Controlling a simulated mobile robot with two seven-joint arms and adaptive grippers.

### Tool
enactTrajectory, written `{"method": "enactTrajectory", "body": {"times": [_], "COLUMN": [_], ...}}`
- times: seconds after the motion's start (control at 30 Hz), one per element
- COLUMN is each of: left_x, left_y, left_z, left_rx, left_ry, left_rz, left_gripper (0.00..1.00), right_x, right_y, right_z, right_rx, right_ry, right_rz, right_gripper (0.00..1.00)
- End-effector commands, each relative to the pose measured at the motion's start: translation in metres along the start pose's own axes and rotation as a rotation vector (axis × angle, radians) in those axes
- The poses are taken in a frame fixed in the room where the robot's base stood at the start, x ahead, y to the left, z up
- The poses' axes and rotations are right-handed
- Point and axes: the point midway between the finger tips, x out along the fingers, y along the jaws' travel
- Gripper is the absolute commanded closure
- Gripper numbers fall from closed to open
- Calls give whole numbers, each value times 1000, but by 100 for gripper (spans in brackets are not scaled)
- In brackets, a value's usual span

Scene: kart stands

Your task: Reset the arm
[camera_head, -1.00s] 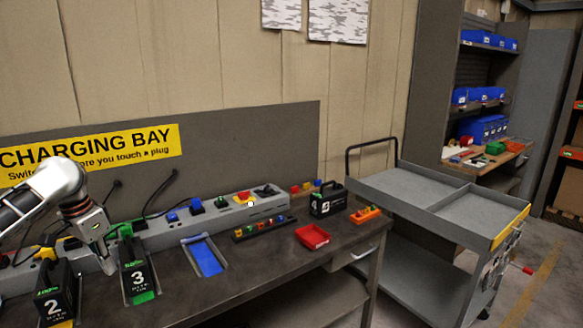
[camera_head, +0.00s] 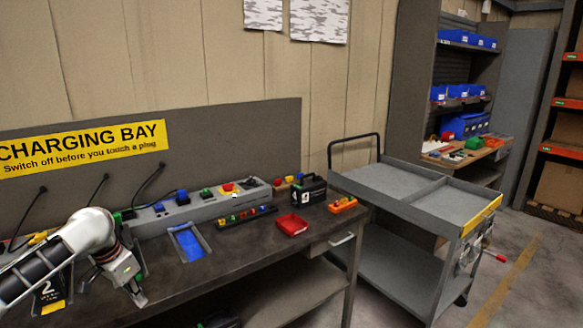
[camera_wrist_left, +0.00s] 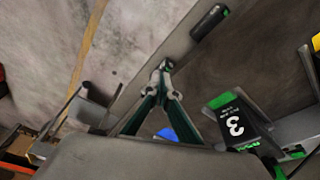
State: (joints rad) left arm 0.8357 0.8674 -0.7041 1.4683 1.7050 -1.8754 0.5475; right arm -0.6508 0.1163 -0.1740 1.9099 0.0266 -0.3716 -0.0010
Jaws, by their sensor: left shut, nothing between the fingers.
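My left gripper (camera_head: 140,298) comes in from the left in the head view, over the front part of the charging bench (camera_head: 262,246). In the left wrist view its fingertips (camera_wrist_left: 165,67) meet, and nothing is between them. The black battery marked 3 (camera_wrist_left: 238,124) stands beside the gripper in the wrist view. In the head view my arm mostly hides it. The black battery marked 2 (camera_head: 50,290) is partly behind my arm at the lower left. My right gripper is not in view.
A grey power strip (camera_head: 210,205) with plugs runs along the bench's back. An empty blue-floored slot (camera_head: 188,243), a red tray (camera_head: 292,225) and the battery marked 4 (camera_head: 307,190) lie to the right. A grey cart (camera_head: 400,205) stands beyond the bench.

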Motion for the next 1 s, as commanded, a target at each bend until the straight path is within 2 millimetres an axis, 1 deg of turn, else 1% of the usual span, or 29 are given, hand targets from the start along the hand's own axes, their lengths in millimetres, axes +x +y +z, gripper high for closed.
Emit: {"method": "enactTrajectory", "body": {"times": [0.03, 0.07, 0.1, 0.17, 0.2, 0.27, 0.3, 0.37, 0.4, 0.5, 0.6, 0.73, 0.8, 0.87, 0.9, 1.0], "left_x": [23, 36, 53, 81, 99, 124, 139, 160, 172, 198, 216, 231, 234, 234, 234, 229], "left_y": [17, 26, 40, 62, 78, 102, 118, 141, 156, 191, 222, 256, 270, 280, 286, 296], "left_z": [1, 1, 1, 2, 4, 7, 11, 17, 21, 36, 53, 81, 99, 115, 127, 156], "left_rx": [11, 17, 24, 34, 41, 47, 49, 51, 50, 42, 29, 3, -12, -23, -31, -42], "left_ry": [10, 21, 39, 70, 95, 135, 162, 205, 235, 310, 385, 478, 524, 561, 583, 631], "left_rz": [14, 18, 25, 37, 46, 57, 64, 73, 78, 86, 83, 62, 41, 16, -2, -55], "left_gripper": [100, 100, 100, 100, 100, 100, 100, 100, 100, 100, 100, 100, 100, 100, 100, 100], "right_x": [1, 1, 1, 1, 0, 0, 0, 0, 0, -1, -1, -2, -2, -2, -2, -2], "right_y": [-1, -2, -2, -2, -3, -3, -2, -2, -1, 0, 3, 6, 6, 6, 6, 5], "right_z": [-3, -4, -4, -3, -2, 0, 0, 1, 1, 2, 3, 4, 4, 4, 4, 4], "right_rx": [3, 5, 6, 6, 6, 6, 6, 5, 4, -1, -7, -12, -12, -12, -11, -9], "right_ry": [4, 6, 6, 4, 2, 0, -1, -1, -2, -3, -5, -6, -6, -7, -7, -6], "right_rz": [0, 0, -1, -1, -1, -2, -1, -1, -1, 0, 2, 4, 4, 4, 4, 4], "right_gripper": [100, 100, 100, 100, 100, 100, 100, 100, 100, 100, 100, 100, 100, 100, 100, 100]}}
